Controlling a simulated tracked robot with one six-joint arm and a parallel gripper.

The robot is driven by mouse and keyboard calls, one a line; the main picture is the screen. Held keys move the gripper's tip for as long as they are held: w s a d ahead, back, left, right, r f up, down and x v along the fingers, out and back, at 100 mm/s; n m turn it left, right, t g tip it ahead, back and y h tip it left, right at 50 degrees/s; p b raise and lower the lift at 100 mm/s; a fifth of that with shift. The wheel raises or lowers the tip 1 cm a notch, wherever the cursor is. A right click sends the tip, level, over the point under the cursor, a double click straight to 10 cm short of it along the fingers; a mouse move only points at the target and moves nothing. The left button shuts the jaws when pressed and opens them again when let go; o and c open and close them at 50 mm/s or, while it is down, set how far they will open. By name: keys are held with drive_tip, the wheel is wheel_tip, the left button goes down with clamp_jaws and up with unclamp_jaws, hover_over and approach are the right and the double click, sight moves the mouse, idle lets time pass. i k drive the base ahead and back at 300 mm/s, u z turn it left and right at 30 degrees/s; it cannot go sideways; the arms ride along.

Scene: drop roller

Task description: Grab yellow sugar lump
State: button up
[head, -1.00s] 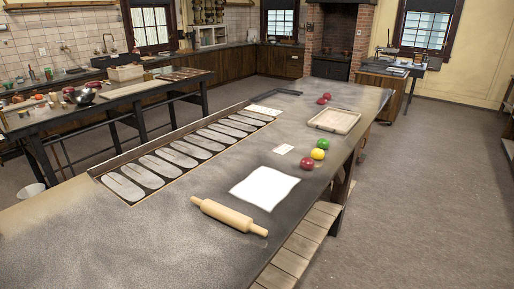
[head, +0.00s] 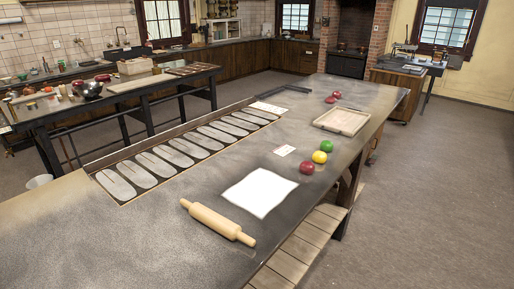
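A round yellow lump (head: 320,157) sits on the long grey table (head: 150,235), near its right edge. It lies in a short row between a green lump (head: 327,146) behind it and a dark red lump (head: 306,168) in front of it. The lumps are close together, and I cannot tell whether they touch. My gripper is not in view.
A wooden rolling pin (head: 218,222) lies in front, with a white sheet (head: 260,193) behind it. Oval moulds (head: 170,155) line the left. Open floor (head: 440,190) lies to the right.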

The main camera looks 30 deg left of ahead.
sight(318, 156)
drive_tip(key=u, duration=0.65)
drive_tip(key=i, duration=1.1)
drive_tip(key=u, duration=0.45)
